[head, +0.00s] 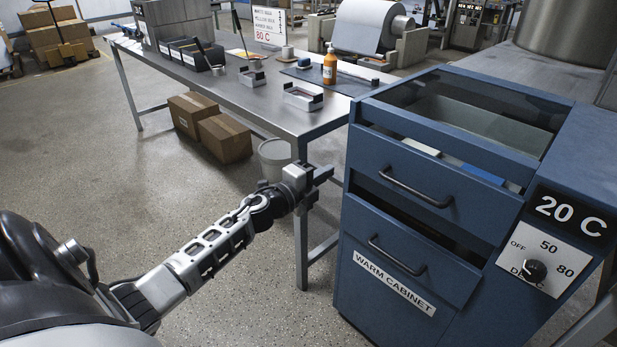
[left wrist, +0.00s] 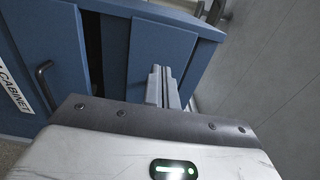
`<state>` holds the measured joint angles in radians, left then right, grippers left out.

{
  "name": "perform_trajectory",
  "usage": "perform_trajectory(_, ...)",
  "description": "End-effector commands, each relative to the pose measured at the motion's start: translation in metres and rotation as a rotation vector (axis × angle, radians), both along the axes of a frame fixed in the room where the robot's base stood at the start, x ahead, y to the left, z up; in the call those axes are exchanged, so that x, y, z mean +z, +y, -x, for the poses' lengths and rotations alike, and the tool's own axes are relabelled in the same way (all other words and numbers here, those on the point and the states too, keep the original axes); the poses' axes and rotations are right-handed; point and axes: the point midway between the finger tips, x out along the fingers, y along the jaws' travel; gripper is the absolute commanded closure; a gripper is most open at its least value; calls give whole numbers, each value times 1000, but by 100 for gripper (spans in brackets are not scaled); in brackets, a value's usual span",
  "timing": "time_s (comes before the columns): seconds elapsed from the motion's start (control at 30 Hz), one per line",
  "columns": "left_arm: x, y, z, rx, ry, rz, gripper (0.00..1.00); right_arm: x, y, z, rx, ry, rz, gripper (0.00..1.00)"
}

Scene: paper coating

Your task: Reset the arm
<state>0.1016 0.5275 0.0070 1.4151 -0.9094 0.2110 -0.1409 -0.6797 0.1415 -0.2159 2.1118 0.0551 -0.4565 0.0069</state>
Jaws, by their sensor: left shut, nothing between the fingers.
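My left gripper (head: 322,174) is stretched out from the lower left in the head view, between the steel table and the blue warm cabinet (head: 390,308). Its fingers are shut with nothing between them. It is beside the cabinet's left edge, apart from the drawer handles. In the left wrist view the shut fingers (left wrist: 162,86) point toward the blue cabinet (left wrist: 115,60), and one dark handle shows at the left. In the head view the upper drawer (head: 430,197) stands partly open, with pale and blue items inside. My right gripper is not in view.
The steel table (head: 240,92) holds an orange bottle (head: 329,66), trays and black bins. Cardboard boxes (head: 225,139) and a white bucket (head: 274,158) stand beneath it. The cabinet has a dial (head: 535,271) and a "20 C" display (head: 570,216). Open floor lies at the left.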

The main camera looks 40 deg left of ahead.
Motion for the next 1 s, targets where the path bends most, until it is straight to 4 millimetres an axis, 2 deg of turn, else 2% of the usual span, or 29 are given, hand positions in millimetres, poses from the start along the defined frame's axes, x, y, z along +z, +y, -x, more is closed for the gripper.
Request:
perform_trajectory(0.03,-1,1,10,-2,3,-2,100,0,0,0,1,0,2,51)
perform_trajectory(0.2,-1,4,29,-1,2,-1,100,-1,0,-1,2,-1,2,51)
perform_trajectory(0.5,0,5,36,0,1,0,100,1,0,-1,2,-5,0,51)
perform_trajectory(0.6,-7,-3,41,3,13,42,100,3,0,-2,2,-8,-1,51)
perform_trajectory(0.67,-19,-17,50,10,37,117,100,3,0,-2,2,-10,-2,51)
perform_trajectory(0.77,-49,-53,79,45,115,343,100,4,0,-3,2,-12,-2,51)
perform_trajectory(0.9,-96,-118,141,143,307,761,100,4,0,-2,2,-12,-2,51)
perform_trajectory(1.0,-118,-162,187,223,465,1032,100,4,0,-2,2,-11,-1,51)
